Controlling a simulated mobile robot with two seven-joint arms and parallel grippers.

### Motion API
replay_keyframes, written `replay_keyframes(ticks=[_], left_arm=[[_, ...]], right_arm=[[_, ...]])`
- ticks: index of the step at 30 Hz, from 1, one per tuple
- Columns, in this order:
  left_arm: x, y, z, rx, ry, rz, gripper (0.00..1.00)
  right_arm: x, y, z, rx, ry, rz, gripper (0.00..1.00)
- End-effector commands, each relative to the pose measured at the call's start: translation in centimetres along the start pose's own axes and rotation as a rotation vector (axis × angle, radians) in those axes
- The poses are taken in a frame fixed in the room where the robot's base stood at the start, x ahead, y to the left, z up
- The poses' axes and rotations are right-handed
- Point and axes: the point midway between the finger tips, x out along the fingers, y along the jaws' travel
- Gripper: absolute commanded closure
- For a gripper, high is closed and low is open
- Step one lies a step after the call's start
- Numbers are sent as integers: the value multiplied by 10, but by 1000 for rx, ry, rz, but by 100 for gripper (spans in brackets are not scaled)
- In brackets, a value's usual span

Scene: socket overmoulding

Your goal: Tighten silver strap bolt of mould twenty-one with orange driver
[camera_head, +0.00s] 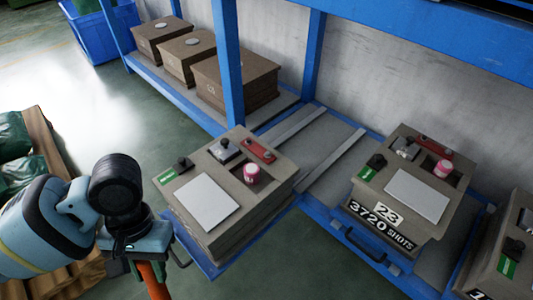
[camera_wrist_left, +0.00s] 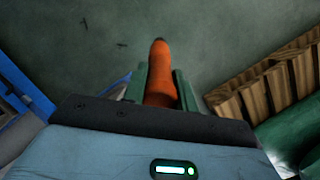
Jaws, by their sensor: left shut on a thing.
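My left gripper (camera_head: 148,262) is shut on the orange driver (camera_head: 154,281), which points down and is partly cut off by the lower picture edge. In the left wrist view the orange driver (camera_wrist_left: 160,75) sits between the green fingers over the floor. A brown mould (camera_head: 237,210) stands to the right of the gripper on a pulled-out blue tray; its number is not visible. On its top are a red strap (camera_head: 257,150) with small bolts, too small to tell apart, a pink-capped part, a silver block and a pale plate. The gripper is apart from the mould. My right gripper is not in view.
Mould 23 (camera_head: 388,215), marked 3720 shots, stands on the rack at right, with another mould (camera_head: 500,255) at the edge. A blue rack post (camera_head: 228,60) rises behind. A wooden pallet (camera_head: 50,150) lies at left.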

Motion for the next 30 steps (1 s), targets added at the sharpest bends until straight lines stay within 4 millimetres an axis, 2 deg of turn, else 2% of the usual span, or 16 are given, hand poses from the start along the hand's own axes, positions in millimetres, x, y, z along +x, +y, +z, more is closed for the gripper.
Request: replay_keyframes(ticks=[20, 23, 26, 30], left_arm=[[-4, 0, 1, 1, 3, 0, 100], [-16, 0, 4, 3, 11, -1, 100], [-40, 1, 10, 7, 24, -3, 100], [-90, 2, 26, 11, 51, -4, 100]], right_arm=[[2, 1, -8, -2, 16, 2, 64], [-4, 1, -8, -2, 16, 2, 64], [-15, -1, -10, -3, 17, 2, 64], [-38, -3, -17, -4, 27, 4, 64]])
